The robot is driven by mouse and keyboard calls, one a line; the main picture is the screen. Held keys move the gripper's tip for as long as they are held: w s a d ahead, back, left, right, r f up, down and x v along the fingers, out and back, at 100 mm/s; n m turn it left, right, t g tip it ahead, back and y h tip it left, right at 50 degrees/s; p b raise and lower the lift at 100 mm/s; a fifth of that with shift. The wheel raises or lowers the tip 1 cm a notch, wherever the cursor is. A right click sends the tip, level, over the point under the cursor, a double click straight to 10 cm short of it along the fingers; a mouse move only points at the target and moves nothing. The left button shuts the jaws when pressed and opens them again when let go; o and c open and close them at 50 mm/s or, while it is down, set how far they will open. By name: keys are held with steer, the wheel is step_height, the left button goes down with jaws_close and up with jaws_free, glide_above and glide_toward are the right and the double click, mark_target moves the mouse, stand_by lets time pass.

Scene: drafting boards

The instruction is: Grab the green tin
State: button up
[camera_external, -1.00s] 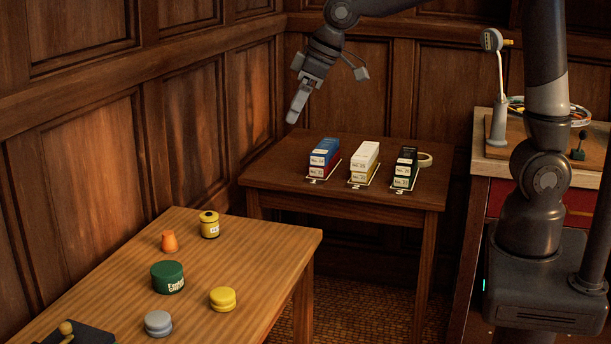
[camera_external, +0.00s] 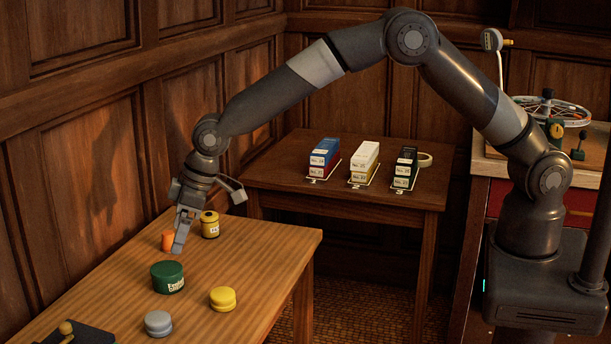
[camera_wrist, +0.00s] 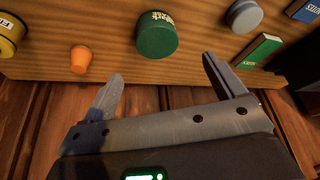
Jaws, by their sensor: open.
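The green tin (camera_external: 168,278) is a short round tin with pale lettering on its side. It stands on the light wooden table (camera_external: 262,262) in the external view. In the wrist view the green tin (camera_wrist: 157,36) is beyond the fingertips, near the upper middle. My gripper (camera_external: 179,246) is above the table, just behind the tin and a little to its right, pointing down. In the wrist view my gripper (camera_wrist: 161,70) has its fingers spread apart with nothing between them. It does not touch the tin.
Close by stand an orange cup-like piece (camera_external: 167,241), a yellow tin with a black top (camera_external: 210,225), a yellow tin (camera_external: 222,299) and a grey tin (camera_external: 158,323). A dark board (camera_external: 88,335) lies at the front. A second table (camera_external: 270,180) holds boxes.

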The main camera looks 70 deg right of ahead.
mark_target(167, 268)
steer(key=x, duration=1.1)
steer(key=shift+w+d, duration=0.1)
steer(key=shift+d, duration=0.1)
steer(key=shift+c, duration=0.2)
steer(key=shift+r, duration=0.1)
steer(key=c, duration=1.1)
steer(key=shift+r, duration=0.1)
